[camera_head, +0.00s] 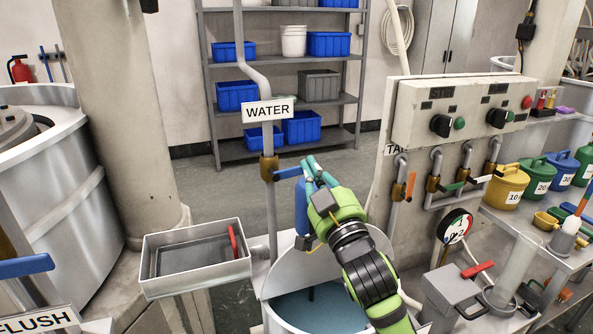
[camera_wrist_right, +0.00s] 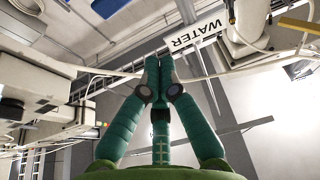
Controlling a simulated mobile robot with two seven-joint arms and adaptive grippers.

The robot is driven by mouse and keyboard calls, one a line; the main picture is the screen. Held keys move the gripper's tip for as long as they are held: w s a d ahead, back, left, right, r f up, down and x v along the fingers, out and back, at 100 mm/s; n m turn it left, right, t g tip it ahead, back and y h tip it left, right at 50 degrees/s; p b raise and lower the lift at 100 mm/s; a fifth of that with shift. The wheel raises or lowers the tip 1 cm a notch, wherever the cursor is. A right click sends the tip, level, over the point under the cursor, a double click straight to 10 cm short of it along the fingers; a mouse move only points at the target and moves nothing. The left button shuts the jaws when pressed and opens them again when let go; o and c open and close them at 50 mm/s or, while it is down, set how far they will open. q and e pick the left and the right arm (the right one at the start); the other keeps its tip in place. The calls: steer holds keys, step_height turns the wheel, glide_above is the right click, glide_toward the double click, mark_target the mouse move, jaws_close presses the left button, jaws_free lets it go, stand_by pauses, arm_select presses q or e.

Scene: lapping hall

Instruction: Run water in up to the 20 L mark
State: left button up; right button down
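The water valve (camera_head: 268,168) is a brass body on the grey pipe below the WATER sign (camera_head: 269,110). Its blue lever (camera_head: 290,173) points right, across the pipe. My right gripper (camera_head: 312,163) is just right of the lever's end; whether they touch is unclear. In the right wrist view its teal fingers (camera_wrist_right: 158,65) are together, with nothing visible between them. A pale round tank (camera_head: 266,318) stands below, partly covered by a lid (camera_head: 318,265). Blue liquid (camera_head: 310,310) shows inside. My right arm hides part of the tank. No 20 L mark is readable. My left gripper is out of view.
A grey tray (camera_head: 195,283) sits left of the tank. A valve panel (camera_head: 450,112) stands at right, with a gauge (camera_head: 455,226) below. Coloured canisters (camera_head: 507,187) line the right shelf. A FLUSH sign (camera_head: 42,320) is at lower left.

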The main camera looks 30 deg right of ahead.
mark_target(302, 171)
steer(key=a+r+p+x, duration=0.1)
steer(key=p+x, duration=0.1)
steer(key=x, duration=0.3)
steer(key=shift+m+h, duration=0.3)
steer(key=shift+m, duration=0.6)
steer(key=f, duration=0.2)
steer(key=d+f, duration=0.1)
steer(key=f, duration=0.3)
steer(key=shift+w+d+b, duration=0.25)
steer(key=shift+w+b, duration=0.15)
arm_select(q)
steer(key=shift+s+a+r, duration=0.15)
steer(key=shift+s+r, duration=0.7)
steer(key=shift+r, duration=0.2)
arm_select(e)
steer(key=shift+r, duration=0.1)
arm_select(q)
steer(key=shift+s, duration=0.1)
